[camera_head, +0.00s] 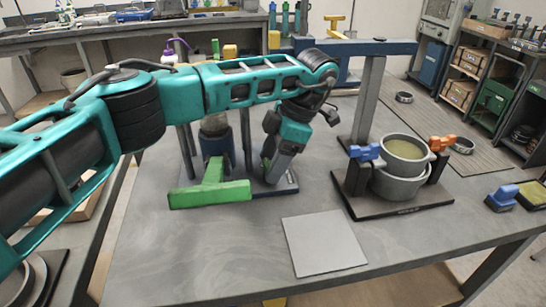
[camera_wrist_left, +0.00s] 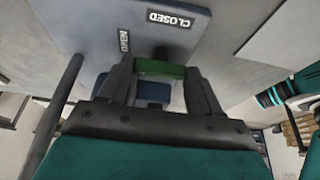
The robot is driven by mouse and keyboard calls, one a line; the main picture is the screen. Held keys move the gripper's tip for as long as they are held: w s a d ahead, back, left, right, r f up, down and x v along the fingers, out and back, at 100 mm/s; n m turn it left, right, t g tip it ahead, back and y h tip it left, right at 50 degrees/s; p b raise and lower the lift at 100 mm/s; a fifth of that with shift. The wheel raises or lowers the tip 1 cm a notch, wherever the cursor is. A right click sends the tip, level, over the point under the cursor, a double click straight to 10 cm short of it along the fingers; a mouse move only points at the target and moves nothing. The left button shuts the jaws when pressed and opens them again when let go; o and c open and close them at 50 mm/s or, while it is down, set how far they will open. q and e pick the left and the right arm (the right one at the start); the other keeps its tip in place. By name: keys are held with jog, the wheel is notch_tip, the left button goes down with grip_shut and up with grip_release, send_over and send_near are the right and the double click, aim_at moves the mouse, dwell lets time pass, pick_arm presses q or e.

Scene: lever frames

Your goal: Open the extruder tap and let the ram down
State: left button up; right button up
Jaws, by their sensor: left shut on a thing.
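My left gripper (camera_head: 270,180) is low over the right part of the extruder's dark base plate (camera_head: 288,187). In the left wrist view its fingers (camera_wrist_left: 160,85) are shut on a green tap handle (camera_wrist_left: 160,69). The plate there carries the labels CLOSED (camera_wrist_left: 169,19) and OPEN (camera_wrist_left: 124,41). In the head view the held part is hidden by the gripper. The extruder's blue cylinder (camera_head: 216,146) stands between dark columns, left of the gripper. A green T-shaped piece (camera_head: 210,194) sits in front of it. The ram cannot be made out clearly behind my arm.
A grey square plate (camera_head: 324,243) lies at the front. Right of it, a metal pot (camera_head: 400,183) stands on a dark base between blue and orange clamps. A grey post (camera_head: 369,95) carries a blue beam behind. The front left tabletop is clear.

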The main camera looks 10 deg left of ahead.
pick_arm(q)
jog(key=shift+a, duration=0.1)
dwell(0.3)
jog(key=o, duration=1.1)
jog(key=shift+c, duration=0.2)
jog(key=shift+r, duration=0.1)
jog(key=p+v, duration=0.1)
jog(key=v, duration=1.1)
jog(key=shift+r+p, duration=0.3)
jog(key=shift+r, duration=0.05)
jog(key=shift+w, duration=0.1)
